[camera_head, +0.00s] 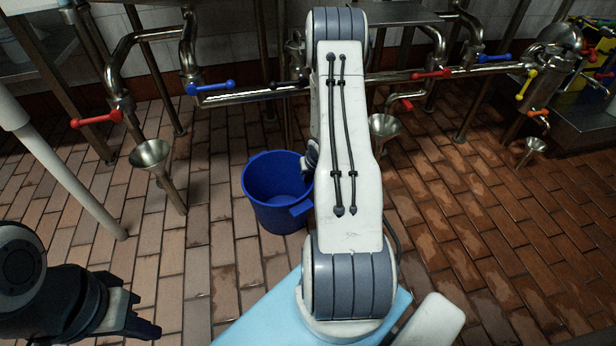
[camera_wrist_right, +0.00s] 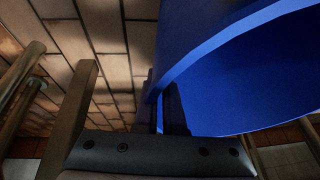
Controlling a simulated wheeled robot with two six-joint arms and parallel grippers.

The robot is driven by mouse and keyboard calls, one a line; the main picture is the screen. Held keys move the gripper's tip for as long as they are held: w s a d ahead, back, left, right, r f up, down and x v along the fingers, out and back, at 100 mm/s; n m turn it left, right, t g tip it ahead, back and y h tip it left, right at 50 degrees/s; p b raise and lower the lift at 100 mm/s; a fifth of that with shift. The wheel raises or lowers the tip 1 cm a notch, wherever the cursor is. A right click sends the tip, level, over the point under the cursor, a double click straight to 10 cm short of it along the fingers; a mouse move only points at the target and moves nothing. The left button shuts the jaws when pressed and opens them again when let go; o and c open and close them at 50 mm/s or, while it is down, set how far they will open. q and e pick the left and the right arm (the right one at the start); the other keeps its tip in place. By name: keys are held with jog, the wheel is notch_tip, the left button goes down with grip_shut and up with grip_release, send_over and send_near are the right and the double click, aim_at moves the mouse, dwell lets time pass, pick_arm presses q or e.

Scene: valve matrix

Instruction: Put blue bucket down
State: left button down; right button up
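The blue bucket (camera_head: 268,190) is upright and empty over the tiled floor, left of my right arm in the head view. I cannot tell whether its base touches the floor. Its blue wall and rim (camera_wrist_right: 225,65) fill the upper right of the right wrist view. My right gripper (camera_wrist_right: 160,98) has its dark fingers close together, one on each side of the bucket's edge, and appears shut on it.
Metal pipes with a blue valve handle (camera_head: 211,87), red handles (camera_head: 97,118) and yellow handles run along the back. Metal funnels stand left (camera_head: 152,157) and right (camera_head: 384,127) of the bucket. A white pole (camera_head: 70,180) slants at the left. Floor in front of the bucket is clear.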

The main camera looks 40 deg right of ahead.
jog(key=shift+o, duration=1.4)
jog(key=p+v, duration=0.9)
jog(key=v, duration=0.3)
jog(key=w+a+r+n+g, duration=0.1)
jog(key=w+a+r+n, duration=0.15)
jog(key=a+r, duration=0.65)
jog(key=w+a+r+n, duration=0.2)
jog(key=a+r+n, duration=0.3)
jog(key=a, duration=0.8)
jog(key=s+a+r+n+g+y, duration=0.1)
jog(key=s+a+r+n, duration=0.2)
jog(key=s+a, duration=0.6)
jog(key=s+a+r+n+g+y, duration=0.1)
jog(key=s+a+r+n+g, duration=0.1)
jog(key=s+a+r, duration=0.5)
jog(key=s+a+n, duration=0.1)
jog(key=s+a, duration=0.1)
jog(key=s, duration=0.3)
jog(key=shift+r+b, duration=0.3)
jog(key=shift+r, duration=0.1)
jog(key=shift+r+n, duration=0.1)
jog(key=shift+n, duration=0.15)
